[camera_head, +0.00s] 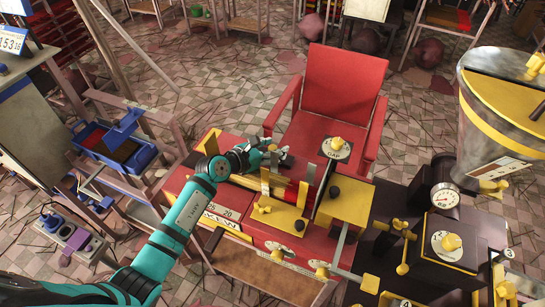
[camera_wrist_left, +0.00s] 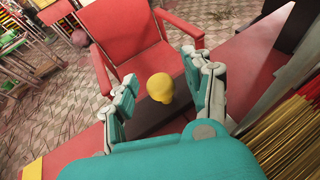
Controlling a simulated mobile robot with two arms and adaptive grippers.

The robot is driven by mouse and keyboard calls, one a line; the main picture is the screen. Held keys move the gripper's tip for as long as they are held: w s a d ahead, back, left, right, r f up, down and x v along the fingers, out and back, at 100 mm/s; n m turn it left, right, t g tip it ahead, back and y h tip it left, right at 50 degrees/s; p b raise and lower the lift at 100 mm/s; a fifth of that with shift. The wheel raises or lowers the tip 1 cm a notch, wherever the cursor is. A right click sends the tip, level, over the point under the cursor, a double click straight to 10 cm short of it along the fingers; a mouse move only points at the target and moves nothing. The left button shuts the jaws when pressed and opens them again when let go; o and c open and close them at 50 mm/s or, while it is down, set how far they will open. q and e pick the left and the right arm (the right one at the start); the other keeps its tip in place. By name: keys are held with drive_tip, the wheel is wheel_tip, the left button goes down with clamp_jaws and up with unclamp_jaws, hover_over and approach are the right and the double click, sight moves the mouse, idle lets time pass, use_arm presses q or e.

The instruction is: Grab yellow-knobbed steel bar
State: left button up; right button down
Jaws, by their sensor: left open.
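A yellow knob (camera_wrist_left: 160,88) shows in the left wrist view between the two fingers of my left gripper (camera_wrist_left: 160,73). A dull grey surface lies just below the knob; I cannot tell whether it is the steel bar. The fingers stand apart, one on each side of the knob, with visible gaps. In the head view my left gripper (camera_head: 280,155) is over the far edge of the red machine, in front of the red chair. The knob and bar cannot be made out there, close to the gripper. My right gripper is not in view.
A red chair (camera_head: 340,85) stands behind the machine. Yellow-red sticks (camera_head: 275,185) lie in a yellow-plated holder beside the gripper; sticks also show at right in the wrist view (camera_wrist_left: 290,140). A dark machine with a gauge (camera_head: 445,197) and a metal hopper (camera_head: 490,130) stand at right.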

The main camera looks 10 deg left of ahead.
sight(272, 147)
use_arm(q)
clamp_jaws()
drive_tip(key=shift+w+r, duration=0.15)
drive_tip(key=shift+r, duration=0.2)
wheel_tip(272, 147, up, 9)
drive_tip(key=shift+r, duration=0.15)
idle(0.5)
drive_tip(key=c, duration=1)
unclamp_jaws()
drive_tip(key=o, duration=1.6)
